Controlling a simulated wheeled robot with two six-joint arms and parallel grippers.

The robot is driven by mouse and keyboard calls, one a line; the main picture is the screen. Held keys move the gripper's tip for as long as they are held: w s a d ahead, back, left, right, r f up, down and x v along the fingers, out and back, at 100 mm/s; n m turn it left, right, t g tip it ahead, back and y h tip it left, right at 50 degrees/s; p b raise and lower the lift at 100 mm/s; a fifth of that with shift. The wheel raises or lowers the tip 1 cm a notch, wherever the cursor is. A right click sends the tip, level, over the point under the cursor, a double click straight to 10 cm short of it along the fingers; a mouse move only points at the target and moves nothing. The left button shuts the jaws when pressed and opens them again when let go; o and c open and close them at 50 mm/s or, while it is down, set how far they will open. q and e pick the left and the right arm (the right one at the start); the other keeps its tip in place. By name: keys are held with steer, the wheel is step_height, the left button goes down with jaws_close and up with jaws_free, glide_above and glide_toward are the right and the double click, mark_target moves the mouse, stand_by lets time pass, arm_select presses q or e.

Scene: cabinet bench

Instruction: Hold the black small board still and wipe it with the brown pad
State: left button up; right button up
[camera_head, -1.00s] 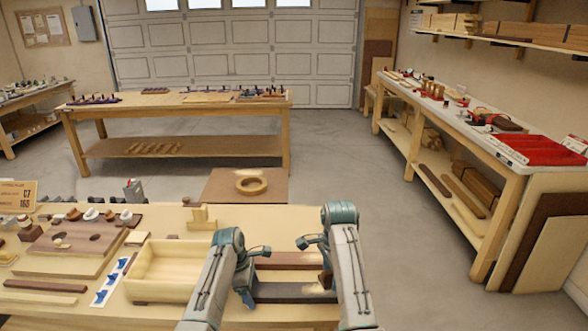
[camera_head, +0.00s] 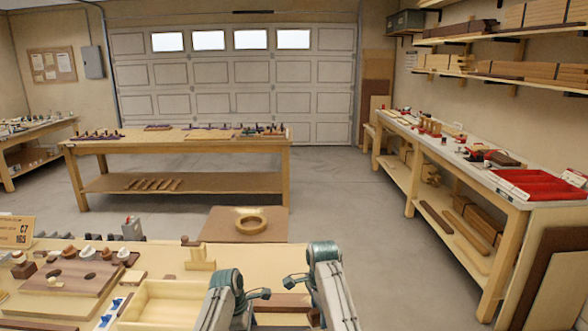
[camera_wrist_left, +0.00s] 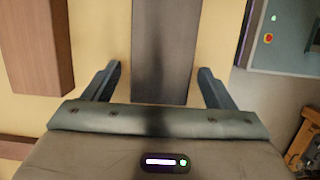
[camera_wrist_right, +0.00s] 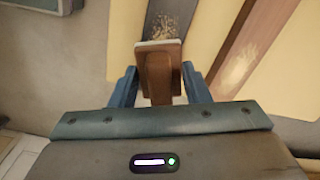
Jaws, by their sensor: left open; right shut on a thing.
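The black small board (camera_wrist_left: 160,50) runs between the spread fingers of my left gripper (camera_wrist_left: 158,78), with a gap on both sides. My left gripper is open. My right gripper (camera_wrist_right: 159,77) is shut on the brown pad (camera_wrist_right: 157,78), which has a pale edge at its far end. In the right wrist view the black board (camera_wrist_right: 170,12) lies just beyond the pad and carries a patch of pale dust. I cannot tell whether the pad touches it. In the head view both grippers are low in the picture and the black board is not clearly visible.
A reddish-brown board (camera_wrist_right: 252,45), also with pale dust, lies beside the black one. In the head view a pale wooden box (camera_head: 135,308) stands left of my left arm. A grey box (camera_wrist_left: 280,35) with a red button is at the left wrist view's upper right.

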steer(key=d+f, duration=0.1)
steer(key=d, duration=0.1)
steer(key=d+f, duration=0.3)
steer(key=shift+d+f, duration=0.1)
steer(key=shift+d, duration=0.25)
steer(key=a, duration=1.1)
steer(key=shift+a, duration=0.3)
steer(key=d, duration=1.1)
steer(key=shift+d, duration=0.35)
arm_select(q)
steer(key=shift+c, duration=0.2)
steer(key=c, duration=0.9)
steer(key=shift+c, duration=0.2)
